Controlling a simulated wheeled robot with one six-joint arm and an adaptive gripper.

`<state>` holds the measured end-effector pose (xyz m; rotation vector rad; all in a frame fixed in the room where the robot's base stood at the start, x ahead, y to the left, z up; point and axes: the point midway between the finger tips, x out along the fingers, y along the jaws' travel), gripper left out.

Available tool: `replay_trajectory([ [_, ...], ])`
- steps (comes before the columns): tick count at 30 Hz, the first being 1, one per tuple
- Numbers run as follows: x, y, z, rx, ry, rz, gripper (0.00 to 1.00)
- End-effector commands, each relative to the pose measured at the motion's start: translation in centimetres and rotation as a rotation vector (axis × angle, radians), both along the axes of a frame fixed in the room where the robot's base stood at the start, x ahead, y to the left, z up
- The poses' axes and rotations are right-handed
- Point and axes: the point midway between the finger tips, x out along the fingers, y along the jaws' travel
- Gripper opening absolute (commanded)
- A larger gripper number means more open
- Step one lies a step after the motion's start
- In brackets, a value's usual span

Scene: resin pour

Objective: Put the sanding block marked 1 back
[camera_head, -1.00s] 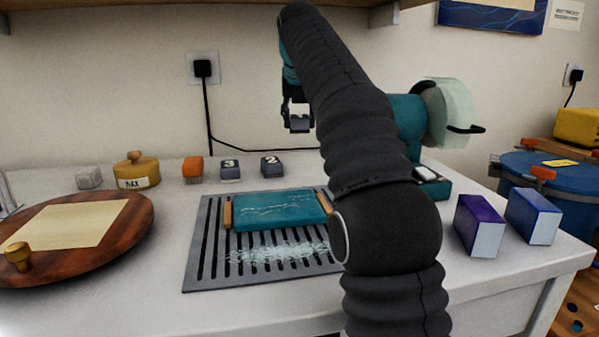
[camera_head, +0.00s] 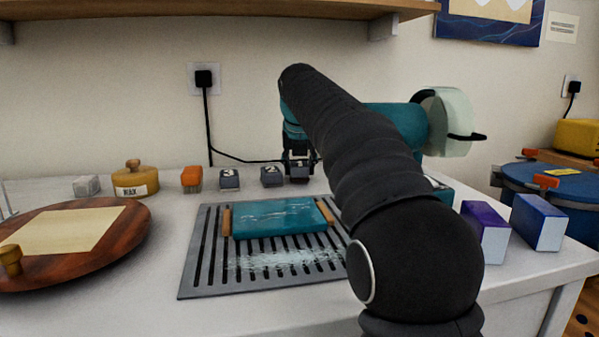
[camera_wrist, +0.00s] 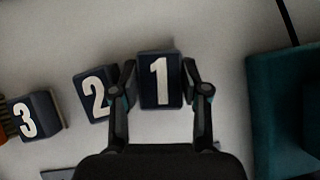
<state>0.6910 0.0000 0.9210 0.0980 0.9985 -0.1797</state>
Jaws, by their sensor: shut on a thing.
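The sanding block marked 1 (camera_wrist: 160,82) is a dark block with a white numeral, and it sits between the two fingers of my gripper (camera_wrist: 160,90) in the wrist view. My gripper is shut on it. In the head view my gripper (camera_head: 299,166) is low at the back of the bench, with the block (camera_head: 300,178) at its fingertips, at or very near the bench top. Block 2 (camera_head: 271,176) stands just left of it, and block 3 (camera_head: 229,179) is further left. They also show in the wrist view as block 2 (camera_wrist: 94,95) and block 3 (camera_wrist: 36,116).
An orange brush (camera_head: 192,179) and a wax pot (camera_head: 134,181) stand left of the blocks. A slotted grey mat (camera_head: 190,268) with a teal resin piece (camera_head: 280,217) lies in front. A teal machine (camera_wrist: 275,115) stands close on the right. Purple (camera_head: 485,232) and blue (camera_head: 538,222) boxes are further right.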

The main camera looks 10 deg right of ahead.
Motion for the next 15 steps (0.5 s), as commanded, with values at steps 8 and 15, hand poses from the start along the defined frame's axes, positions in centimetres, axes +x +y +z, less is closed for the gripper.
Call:
replay_trajectory([
  [8,-0.03,0.0,-0.51,0.0,-0.002,-0.001,0.13],
  [15,-0.04,0.0,-0.83,0.0,-0.001,0.0,0.13],
])
